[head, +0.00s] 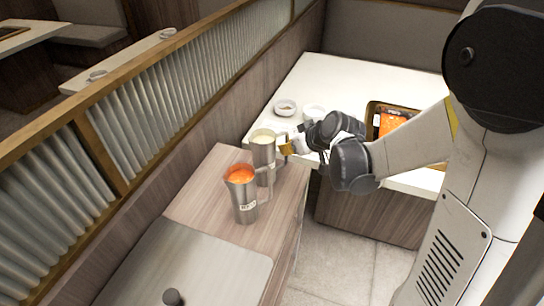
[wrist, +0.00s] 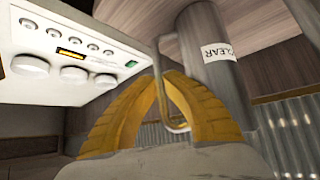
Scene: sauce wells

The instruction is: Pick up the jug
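Two metal jugs stand close together on the wooden counter in the head view. The nearer jug (head: 244,202) holds orange liquid and has a white label. The farther jug (head: 263,153) holds pale liquid, and the nearer one partly hides it. My gripper (head: 285,147) is at the handle side of the farther jug. In the wrist view this jug (wrist: 203,35) carries a label reading "CLEAR". My gripper's yellow fingers (wrist: 161,76) come together on its thin metal handle (wrist: 181,126). I cannot tell whether the jug's base touches the counter.
A white table (head: 305,80) behind holds small bowls (head: 285,106) and a dark tray (head: 372,107) with orange contents. A ribbed partition (head: 150,110) runs along the left. A white panel with knobs (wrist: 75,50) shows in the wrist view.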

